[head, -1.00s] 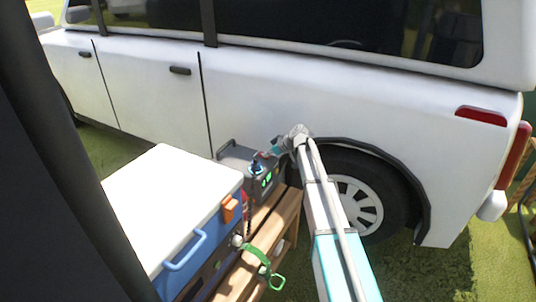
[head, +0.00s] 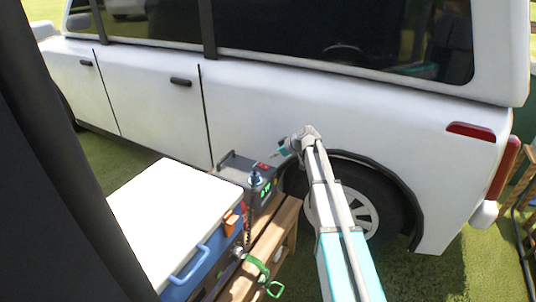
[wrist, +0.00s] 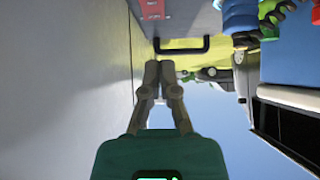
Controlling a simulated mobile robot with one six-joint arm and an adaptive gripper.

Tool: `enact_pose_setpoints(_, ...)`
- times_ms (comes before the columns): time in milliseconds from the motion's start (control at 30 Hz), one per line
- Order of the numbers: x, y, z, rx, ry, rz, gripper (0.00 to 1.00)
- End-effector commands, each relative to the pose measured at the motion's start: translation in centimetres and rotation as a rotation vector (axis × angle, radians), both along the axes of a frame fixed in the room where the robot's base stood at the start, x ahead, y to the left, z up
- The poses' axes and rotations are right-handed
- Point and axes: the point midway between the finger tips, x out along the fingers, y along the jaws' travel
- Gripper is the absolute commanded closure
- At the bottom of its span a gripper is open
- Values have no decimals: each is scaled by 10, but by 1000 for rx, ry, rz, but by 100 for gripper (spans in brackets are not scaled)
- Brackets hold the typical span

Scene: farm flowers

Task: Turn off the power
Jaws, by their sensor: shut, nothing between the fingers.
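The grey power box (head: 236,166) stands on a wooden bench beside the white vehicle. It has a carrying handle, a blue knob (head: 255,178), a lit green display (head: 267,189) on its front and a red switch (head: 262,166) on top. In the wrist view the red switch (wrist: 152,8) is at the top edge, next to the box's black handle (wrist: 183,50). My gripper (head: 276,154) is just above and to the right of the red switch in the head view, seemingly apart from it. Its fingers are together and empty in the wrist view (wrist: 158,68).
A blue cooler with a white lid (head: 175,210) sits left of the box. The wooden bench (head: 268,240) carries a green strap (head: 258,266). The vehicle's side (head: 330,110) stands close behind the box and my gripper.

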Motion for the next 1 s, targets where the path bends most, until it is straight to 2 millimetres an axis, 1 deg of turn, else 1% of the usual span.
enact_pose_setpoints(33, -5, -5, 9, 0, 1, -1, 100)
enact_pose_setpoints(100, -9, -11, 15, 0, 1, -1, 100)
enact_pose_setpoints(400, -23, -32, 33, 0, 1, 1, 100)
enact_pose_setpoints(600, -26, -39, 38, 1, 0, 1, 100)
enact_pose_setpoints(1000, -26, -39, 37, 1, -1, 1, 100)
